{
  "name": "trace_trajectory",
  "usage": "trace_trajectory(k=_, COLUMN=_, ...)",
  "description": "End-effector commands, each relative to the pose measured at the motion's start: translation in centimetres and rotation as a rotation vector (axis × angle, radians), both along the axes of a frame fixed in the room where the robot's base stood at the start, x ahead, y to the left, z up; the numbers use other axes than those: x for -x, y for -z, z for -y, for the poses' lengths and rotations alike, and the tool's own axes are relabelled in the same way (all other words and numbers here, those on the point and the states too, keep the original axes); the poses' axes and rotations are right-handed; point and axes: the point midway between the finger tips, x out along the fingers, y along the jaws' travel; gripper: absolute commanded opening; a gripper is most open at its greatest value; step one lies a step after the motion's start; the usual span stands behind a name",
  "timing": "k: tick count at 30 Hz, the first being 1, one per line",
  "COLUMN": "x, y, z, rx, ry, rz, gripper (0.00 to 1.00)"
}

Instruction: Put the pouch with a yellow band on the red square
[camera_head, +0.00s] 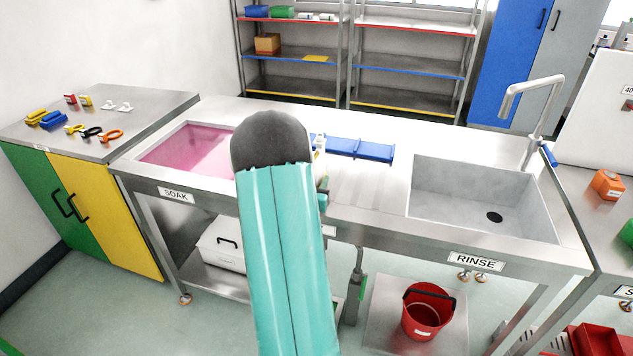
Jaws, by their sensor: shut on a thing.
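I cannot make out a pouch with a yellow band or a red square in this view. My teal arm with its dark grey rounded joint rises through the middle and hides part of the sink bench. My gripper is hidden behind the arm, so what it holds does not show. A small pale upright item (319,144) shows just right of the joint, partly covered; I cannot tell what it is.
The steel bench has a pink-filled SOAK basin (187,146), a blue tray (360,149) and an empty RINSE sink (475,198) with a tall tap (535,118). Small coloured tools (92,132) lie on the left cabinet. A red bucket (427,311) stands below.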

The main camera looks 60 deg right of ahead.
Motion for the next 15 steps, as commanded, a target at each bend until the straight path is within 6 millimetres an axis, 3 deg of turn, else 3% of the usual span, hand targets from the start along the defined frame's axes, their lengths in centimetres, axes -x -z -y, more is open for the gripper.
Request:
trace_trajectory(k=5, x=-0.04, y=0.40, z=-0.03, rx=-0.001, ry=-0.001, rz=-0.001, gripper=0.11)
trace_trajectory(k=6, x=-0.04, y=0.33, z=-0.02, rx=-0.001, ry=-0.001, rz=0.000, gripper=0.43)
trace_trajectory(k=8, x=-0.03, y=0.32, z=-0.01, rx=-0.001, ry=-0.001, rz=0.000, gripper=0.55)
trace_trajectory(k=15, x=0.00, y=0.31, z=-0.01, rx=-0.001, ry=0.000, rz=0.000, gripper=0.57)
